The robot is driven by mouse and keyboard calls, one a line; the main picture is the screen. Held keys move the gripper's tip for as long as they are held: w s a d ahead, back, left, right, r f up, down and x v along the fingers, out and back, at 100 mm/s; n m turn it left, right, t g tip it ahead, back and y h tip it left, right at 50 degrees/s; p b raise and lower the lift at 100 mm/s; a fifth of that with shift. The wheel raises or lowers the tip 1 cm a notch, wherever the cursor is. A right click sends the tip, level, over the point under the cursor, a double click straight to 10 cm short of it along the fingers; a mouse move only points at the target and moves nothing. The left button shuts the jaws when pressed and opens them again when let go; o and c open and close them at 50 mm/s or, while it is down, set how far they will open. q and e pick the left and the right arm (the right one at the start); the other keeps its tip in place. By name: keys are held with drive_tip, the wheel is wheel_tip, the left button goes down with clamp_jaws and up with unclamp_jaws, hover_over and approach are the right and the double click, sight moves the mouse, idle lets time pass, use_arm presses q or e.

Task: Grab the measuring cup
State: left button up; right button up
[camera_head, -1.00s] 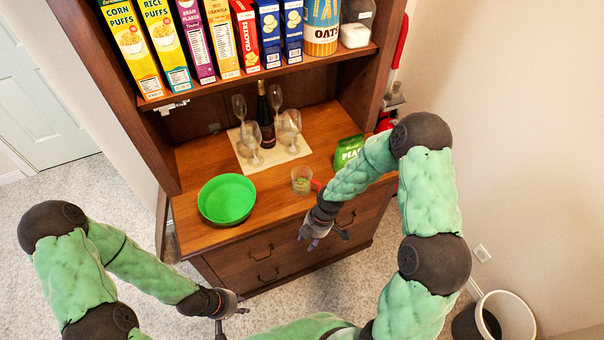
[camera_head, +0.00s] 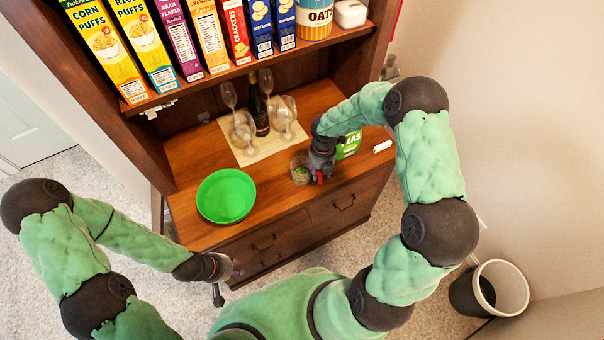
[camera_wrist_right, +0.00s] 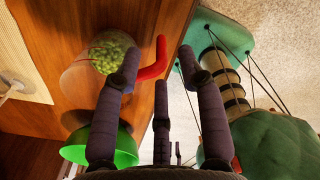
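The measuring cup (camera_head: 300,173) is a clear cup holding green peas, standing on the wooden counter near its front edge. In the right wrist view the cup (camera_wrist_right: 98,82) shows with its red handle (camera_wrist_right: 155,62) reaching between my fingers. My right gripper (camera_head: 318,174) is at the cup's right side, over the handle. In the wrist view its fingers (camera_wrist_right: 160,65) are spread, one on each side of the handle; contact cannot be told. My left gripper (camera_head: 228,280) is empty, with fingers apart, low in front of the hutch.
A green bowl (camera_head: 226,197) stands left of the cup. Wine glasses (camera_head: 243,128) and a dark bottle (camera_head: 260,113) stand on a mat behind. A green pea bag (camera_head: 349,145) is partly hidden behind my right arm. Cereal boxes (camera_head: 104,50) line the shelf above.

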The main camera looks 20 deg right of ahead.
drive_tip(key=shift+w+f, duration=0.15)
drive_tip(key=shift+f, duration=0.85)
drive_tip(key=f, duration=0.1)
drive_tip(key=f+b, duration=0.1)
drive_tip(key=f, duration=0.2)
drive_tip(key=shift+s+f, duration=0.15)
drive_tip(key=shift+s, duration=0.1)
drive_tip(key=shift+c, duration=0.3)
clamp_jaws()
